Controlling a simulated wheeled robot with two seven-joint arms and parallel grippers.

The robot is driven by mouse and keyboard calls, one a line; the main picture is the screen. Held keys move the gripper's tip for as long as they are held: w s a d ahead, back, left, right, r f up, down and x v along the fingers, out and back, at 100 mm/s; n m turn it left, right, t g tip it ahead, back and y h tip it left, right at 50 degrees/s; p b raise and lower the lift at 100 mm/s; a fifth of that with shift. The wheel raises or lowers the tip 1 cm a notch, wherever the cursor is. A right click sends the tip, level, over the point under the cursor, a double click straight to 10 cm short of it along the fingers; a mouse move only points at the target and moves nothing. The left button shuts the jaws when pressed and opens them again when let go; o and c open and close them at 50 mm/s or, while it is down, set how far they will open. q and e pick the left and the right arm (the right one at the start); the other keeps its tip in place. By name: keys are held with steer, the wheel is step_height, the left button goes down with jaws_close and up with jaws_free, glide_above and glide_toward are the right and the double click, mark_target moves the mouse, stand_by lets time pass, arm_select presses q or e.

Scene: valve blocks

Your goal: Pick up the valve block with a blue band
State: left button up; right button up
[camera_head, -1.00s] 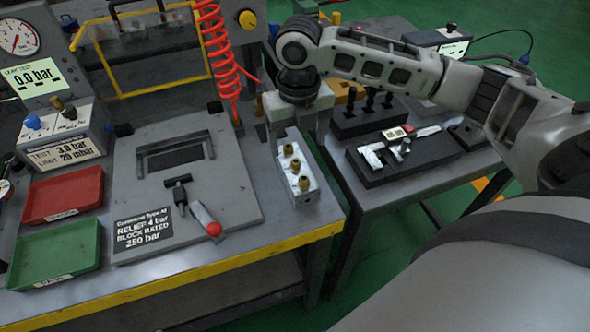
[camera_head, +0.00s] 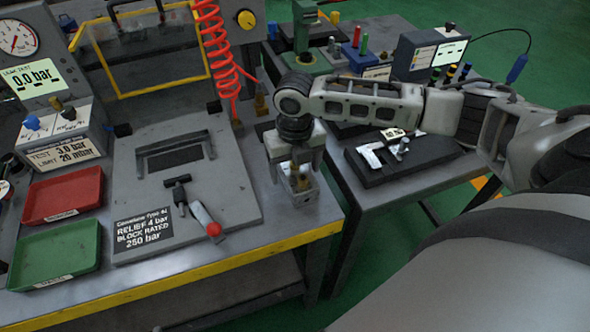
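The gripper hides the far part of the block. I cannot make out contact between fingers and block. No blue band shows on the visible part of the block. My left gripper is not in view.
A grey test fixture plate (camera_head: 240,200) with a red-knobbed lever (camera_head: 206,219) lies left of the block. Red (camera_head: 64,196) and green (camera_head: 56,253) trays lie further left. A red coiled hose (camera_head: 215,50) hangs behind. A second table holds a black pad (camera_head: 425,152).

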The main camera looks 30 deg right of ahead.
steer(key=c, duration=1.5)
steer(key=shift+w+r, duration=0.1)
jaws_close()
steer(key=shift+r, duration=0.1)
